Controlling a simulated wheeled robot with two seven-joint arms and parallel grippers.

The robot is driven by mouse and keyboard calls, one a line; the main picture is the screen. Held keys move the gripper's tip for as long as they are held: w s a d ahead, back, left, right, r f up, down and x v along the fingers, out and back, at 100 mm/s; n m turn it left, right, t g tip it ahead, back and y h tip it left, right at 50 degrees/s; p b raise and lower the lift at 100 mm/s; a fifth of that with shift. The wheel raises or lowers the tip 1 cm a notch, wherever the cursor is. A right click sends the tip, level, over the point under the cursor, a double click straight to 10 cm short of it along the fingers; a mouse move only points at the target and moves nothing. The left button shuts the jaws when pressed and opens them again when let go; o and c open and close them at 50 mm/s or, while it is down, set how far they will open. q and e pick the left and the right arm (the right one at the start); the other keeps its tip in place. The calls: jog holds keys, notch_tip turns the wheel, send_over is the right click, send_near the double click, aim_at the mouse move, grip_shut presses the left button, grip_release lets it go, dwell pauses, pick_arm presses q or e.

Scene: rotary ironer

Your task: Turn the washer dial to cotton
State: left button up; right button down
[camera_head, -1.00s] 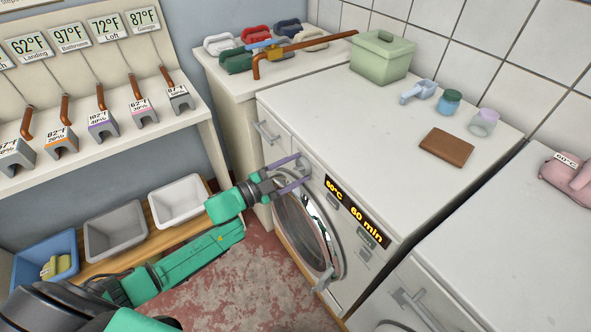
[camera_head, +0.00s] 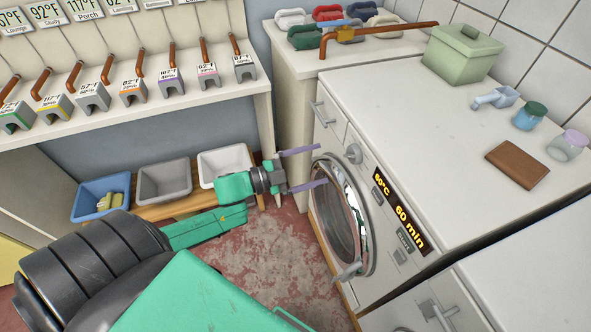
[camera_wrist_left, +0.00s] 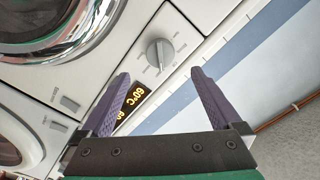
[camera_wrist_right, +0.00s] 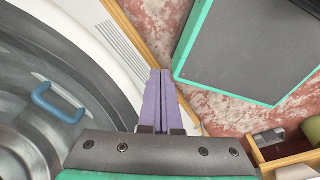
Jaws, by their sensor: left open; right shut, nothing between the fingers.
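The washer (camera_head: 385,278) is white with a round glass door. Its grey dial (camera_head: 353,153) sits on the front panel above the door, left of a display (camera_head: 400,208) reading 60°C and 60 min. My left gripper (camera_head: 322,166) is open and empty, left of the dial and apart from it. In the left wrist view the dial (camera_wrist_left: 160,52) shows beyond and between the open fingertips (camera_wrist_left: 160,76). Marks ring it, but their words are too small to read. My right gripper (camera_wrist_right: 160,72) is shut and empty in the right wrist view, beside a round door.
A green box (camera_head: 462,55), a scoop, two jars and a brown block (camera_head: 517,165) stand on the machine top. Blue, grey and white bins (camera_head: 165,180) line a low wooden shelf on the left. A neighbouring machine stands at right. Red floor lies clear below.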

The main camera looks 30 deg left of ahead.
pick_arm(q)
jog(key=v, duration=0.5)
jog(key=shift+s+a, duration=0.25)
jog(key=shift+s, duration=0.05)
